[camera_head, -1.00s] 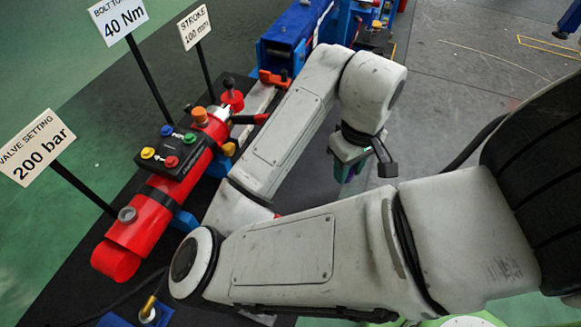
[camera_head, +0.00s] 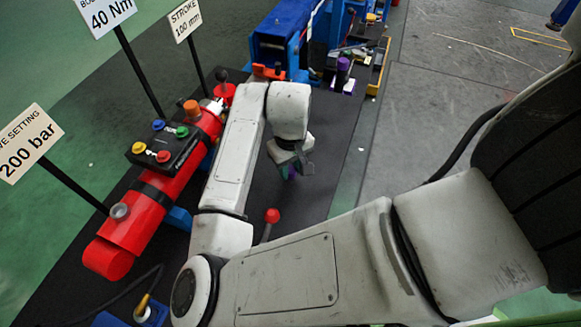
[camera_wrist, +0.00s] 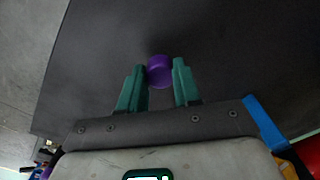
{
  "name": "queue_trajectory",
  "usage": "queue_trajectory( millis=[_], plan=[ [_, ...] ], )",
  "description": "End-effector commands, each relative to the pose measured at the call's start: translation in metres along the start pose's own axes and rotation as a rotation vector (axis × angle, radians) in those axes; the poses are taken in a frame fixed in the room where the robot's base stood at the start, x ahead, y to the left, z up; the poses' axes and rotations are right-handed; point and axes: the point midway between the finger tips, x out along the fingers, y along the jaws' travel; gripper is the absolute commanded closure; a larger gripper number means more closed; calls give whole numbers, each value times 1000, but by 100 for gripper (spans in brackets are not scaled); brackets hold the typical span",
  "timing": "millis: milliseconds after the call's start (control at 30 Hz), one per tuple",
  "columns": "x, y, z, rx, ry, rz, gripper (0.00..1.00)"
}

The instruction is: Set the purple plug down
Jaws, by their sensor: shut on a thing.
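The purple plug (camera_wrist: 160,72) is a short purple cylinder in the wrist view, between the two green fingertips of my gripper (camera_wrist: 158,86). My gripper is shut on it. Behind it in that view is the dark bench top (camera_wrist: 230,50); I cannot tell whether the plug touches it. In the head view my gripper (camera_head: 291,170) points down over the dark bench top, right of the red cylinder.
A red cylinder (camera_head: 142,225) with a box of coloured buttons (camera_head: 163,149) lies on the left. A red-knobbed lever (camera_head: 272,215) stands near my arm. Blue stands (camera_head: 281,35) and a tray with several small parts (camera_head: 352,68) are at the back. Dark bench top right of my gripper is clear.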

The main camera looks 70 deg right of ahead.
Motion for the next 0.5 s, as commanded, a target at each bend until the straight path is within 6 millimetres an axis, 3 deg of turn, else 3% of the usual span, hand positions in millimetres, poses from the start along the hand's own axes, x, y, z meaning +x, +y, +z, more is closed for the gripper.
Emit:
queue_trajectory(
  millis=[500],
  plan=[
    [14,0,0,-1,0,1,100]
  ],
)
